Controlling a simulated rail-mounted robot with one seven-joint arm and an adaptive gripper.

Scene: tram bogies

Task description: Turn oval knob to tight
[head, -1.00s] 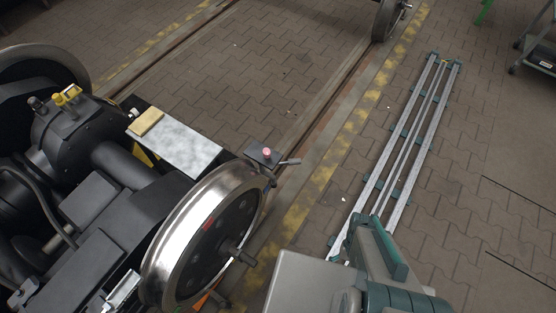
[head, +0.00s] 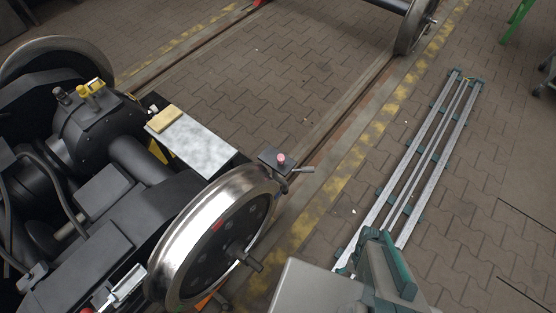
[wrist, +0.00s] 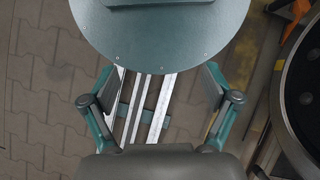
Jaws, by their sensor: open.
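No part in view can be clearly made out as the oval knob. A small pink-red knob (head: 281,158) stands on a dark block at the wheel's top edge, with a short lever (head: 303,170) beside it. A yellow fitting (head: 92,88) sits on top of the black bogie housing (head: 90,130). My gripper (wrist: 158,80) is open and empty in the wrist view, its two fingers wide apart above the floor rails. It touches none of these fittings. My arm shows at the bottom of the head view, right of the wheel.
A steel wheel (head: 215,240) stands at the bogie's near side. A grey plate (head: 195,143) bears a tan block (head: 163,118). A long metal rail frame (head: 425,150) lies on the paved floor at right. Another wheel (head: 412,28) stands at the back. The paving between is clear.

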